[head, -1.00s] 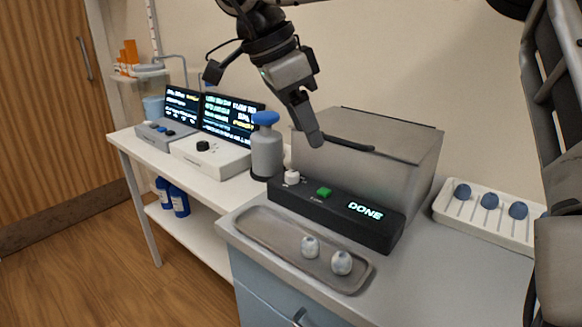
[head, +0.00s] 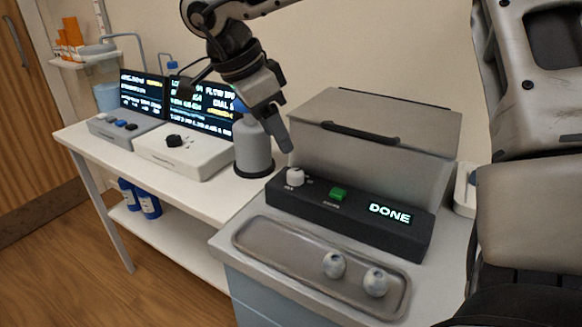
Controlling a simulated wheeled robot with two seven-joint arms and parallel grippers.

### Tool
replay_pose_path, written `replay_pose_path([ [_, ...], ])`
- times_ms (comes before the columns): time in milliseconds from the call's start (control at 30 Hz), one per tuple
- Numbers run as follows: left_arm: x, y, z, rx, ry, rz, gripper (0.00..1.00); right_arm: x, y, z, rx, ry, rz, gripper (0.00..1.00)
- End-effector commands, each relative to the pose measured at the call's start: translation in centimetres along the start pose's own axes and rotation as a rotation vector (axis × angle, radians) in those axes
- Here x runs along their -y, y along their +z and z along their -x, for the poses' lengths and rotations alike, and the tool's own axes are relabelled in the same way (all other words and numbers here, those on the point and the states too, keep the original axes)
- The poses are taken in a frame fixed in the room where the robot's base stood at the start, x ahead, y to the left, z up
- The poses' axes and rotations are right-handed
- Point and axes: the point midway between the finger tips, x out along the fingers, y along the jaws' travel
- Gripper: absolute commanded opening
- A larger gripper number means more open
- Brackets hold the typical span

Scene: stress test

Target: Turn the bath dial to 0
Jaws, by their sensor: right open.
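The metal bath (head: 375,150) stands on the right-hand counter with its lid down. Its black front panel (head: 350,222) carries a white dial (head: 295,177) at the left end, a green button (head: 338,194) and a display reading DONE (head: 390,213). The dial's marks are too small to read. My right gripper (head: 284,143) reaches down from the top, with its fingertip above and slightly left of the dial, apart from it. It is open and holds nothing visible. One finger shows clearly; the other is hard to make out. My left gripper is out of view.
A metal tray (head: 290,262) with two small pale round pieces lies in front of the panel. A white box with a black knob (head: 174,141) and lit screens (head: 200,105) stand further left.

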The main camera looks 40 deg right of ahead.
Motion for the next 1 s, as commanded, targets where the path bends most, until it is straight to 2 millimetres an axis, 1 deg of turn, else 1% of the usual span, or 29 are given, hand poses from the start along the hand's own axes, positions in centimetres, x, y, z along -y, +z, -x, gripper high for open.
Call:
replay_pose_path([
  [33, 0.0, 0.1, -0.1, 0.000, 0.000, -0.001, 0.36, -0.1, 0.0, -1.3, -0.002, 0.003, 0.001, 0.50],
  [200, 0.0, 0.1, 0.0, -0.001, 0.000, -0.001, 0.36, -0.1, 0.0, -4.8, 0.000, 0.004, 0.002, 0.50],
  [300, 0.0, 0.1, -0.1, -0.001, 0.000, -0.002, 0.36, -0.1, 0.0, -6.4, 0.002, 0.003, 0.001, 0.50],
  [400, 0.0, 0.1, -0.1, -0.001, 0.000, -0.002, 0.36, -0.1, 0.0, -7.6, 0.000, 0.003, 0.001, 0.50],
  [567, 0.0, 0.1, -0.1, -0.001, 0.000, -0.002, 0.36, 0.0, 0.0, -8.6, 0.001, 0.001, 0.000, 0.50],
  [833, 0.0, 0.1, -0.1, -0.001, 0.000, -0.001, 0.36, 0.0, 0.0, -8.7, 0.000, 0.000, 0.000, 0.50],
  [867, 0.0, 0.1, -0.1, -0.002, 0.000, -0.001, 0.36, 0.0, 0.0, -8.7, 0.000, 0.000, 0.000, 0.47],
  [900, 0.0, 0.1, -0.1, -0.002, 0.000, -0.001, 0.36, 0.0, 0.0, -8.7, 0.000, 0.000, 0.000, 0.36],
  [967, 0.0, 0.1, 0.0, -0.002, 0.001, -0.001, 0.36, 0.0, 0.0, -8.7, 0.000, 0.000, 0.000, 0.19],
  [1000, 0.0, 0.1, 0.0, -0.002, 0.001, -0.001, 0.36, 0.0, 0.0, -8.7, 0.000, 0.000, 0.000, 0.08],
])
